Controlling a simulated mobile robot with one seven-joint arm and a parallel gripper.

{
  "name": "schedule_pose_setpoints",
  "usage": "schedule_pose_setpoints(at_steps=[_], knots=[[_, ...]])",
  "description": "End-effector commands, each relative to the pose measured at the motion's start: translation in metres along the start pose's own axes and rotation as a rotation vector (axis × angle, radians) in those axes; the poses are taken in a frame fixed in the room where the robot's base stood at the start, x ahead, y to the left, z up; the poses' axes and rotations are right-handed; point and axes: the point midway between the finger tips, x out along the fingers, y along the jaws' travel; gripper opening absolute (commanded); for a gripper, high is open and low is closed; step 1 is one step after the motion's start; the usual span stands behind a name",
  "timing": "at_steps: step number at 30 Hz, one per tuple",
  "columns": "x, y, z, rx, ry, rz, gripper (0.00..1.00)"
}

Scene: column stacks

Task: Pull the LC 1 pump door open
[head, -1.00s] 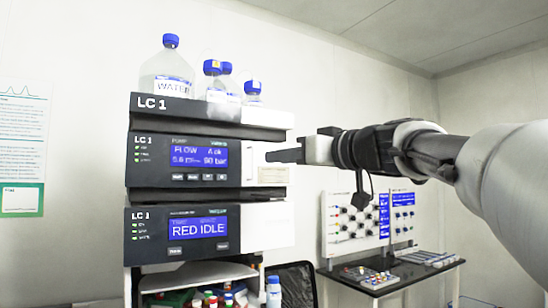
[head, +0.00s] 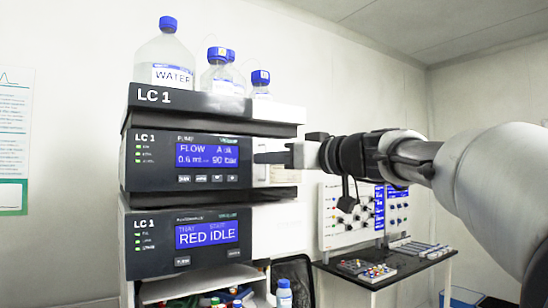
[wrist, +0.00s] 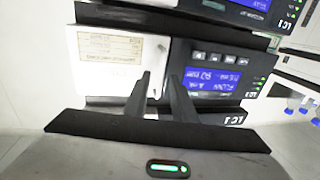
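The LC 1 pump (head: 180,160) is the upper of the two units with blue screens, under the top tray. Its dark front carries a blue display reading FLOW, which appears upside down in the wrist view (wrist: 215,80). A white panel with a printed label (wrist: 120,60) sits beside the display and looks closed; part of it is behind my gripper in the head view. My gripper (head: 257,158) points at the seam between panel and display. In the wrist view its two fingers (wrist: 157,75) are apart, with a narrow gap between them. Contact cannot be told.
A water bottle (head: 166,58) and smaller blue-capped bottles (head: 218,72) stand on the top tray (head: 200,104). A dark bench (head: 390,268) with a panel stands at the right.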

Motion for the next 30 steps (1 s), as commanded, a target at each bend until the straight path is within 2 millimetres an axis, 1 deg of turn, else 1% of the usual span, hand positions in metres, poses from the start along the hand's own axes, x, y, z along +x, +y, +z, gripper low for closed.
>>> schedule_pose_setpoints(at_steps=[7,8,9,12,30], knots=[[0.0000,0.0003,0.0003,0.001,0.000,0.000,0.24],[0.0000,0.0003,0.0003,0.001,0.000,0.000,0.22],[0.0000,0.0002,0.0002,0.001,0.000,0.000,0.15],[0.0000,0.0002,0.0002,0.001,0.000,0.000,0.00],[0.0000,0.0001,-0.0002,0.000,0.000,0.000,0.00]])
